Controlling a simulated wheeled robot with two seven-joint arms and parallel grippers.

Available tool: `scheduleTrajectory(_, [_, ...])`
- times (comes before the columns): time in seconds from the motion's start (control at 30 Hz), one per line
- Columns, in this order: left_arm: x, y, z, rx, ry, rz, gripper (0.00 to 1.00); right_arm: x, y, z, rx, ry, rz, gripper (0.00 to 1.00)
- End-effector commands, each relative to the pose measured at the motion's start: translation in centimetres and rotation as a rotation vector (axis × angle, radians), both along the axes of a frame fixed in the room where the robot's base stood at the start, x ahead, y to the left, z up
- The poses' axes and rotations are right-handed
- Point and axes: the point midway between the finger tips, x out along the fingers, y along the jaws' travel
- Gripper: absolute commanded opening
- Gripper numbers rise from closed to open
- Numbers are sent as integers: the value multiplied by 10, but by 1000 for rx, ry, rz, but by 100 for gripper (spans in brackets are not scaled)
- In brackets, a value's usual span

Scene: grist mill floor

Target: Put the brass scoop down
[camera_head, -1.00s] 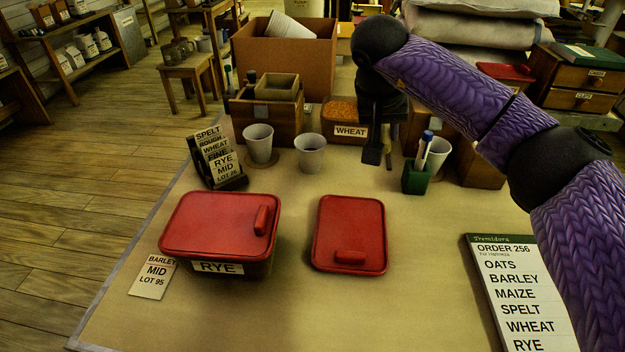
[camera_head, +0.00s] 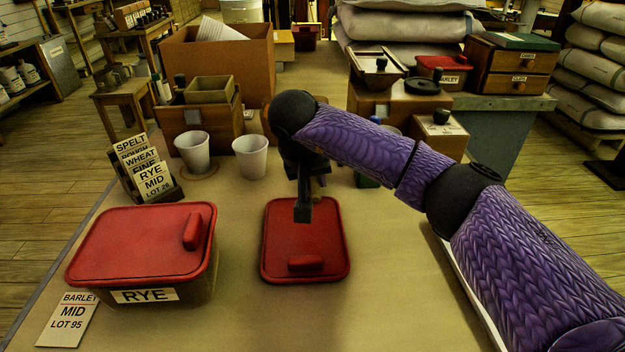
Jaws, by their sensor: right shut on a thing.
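My right gripper (camera_head: 303,213) points down in front of the far edge of the loose red lid (camera_head: 305,245), which lies flat on the table. It is shut on the brass scoop (camera_head: 319,187). Only a small dull-yellow piece of the scoop shows beside the dark fingers; the rest is hidden by the gripper and wrist. I cannot tell how far above the lid the fingers are. My left gripper is not in view.
A lidded RYE bin (camera_head: 145,295) stands left, near a card stand (camera_head: 150,175). Two pale cups (camera_head: 250,158) stand behind. My right arm hides the WHEAT bin and covers most of the order board. The front middle table is clear.

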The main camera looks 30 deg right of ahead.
Motion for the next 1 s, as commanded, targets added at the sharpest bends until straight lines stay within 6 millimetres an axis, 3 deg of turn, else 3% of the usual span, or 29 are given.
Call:
scheduleTrajectory(0.03, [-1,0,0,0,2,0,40,0,0,-1,0,0,0,30])
scheduleTrajectory(0.2, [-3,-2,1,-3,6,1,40,0,0,-1,0,0,0,63])
scheduleTrajectory(0.5, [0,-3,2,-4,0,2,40,0,0,4,0,-1,-1,63])
scheduleTrajectory(0.8, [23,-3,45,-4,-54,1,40,-20,24,83,-1,-8,1,63])
scheduleTrajectory(1.0, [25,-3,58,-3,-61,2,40,-29,36,110,0,-2,0,63])
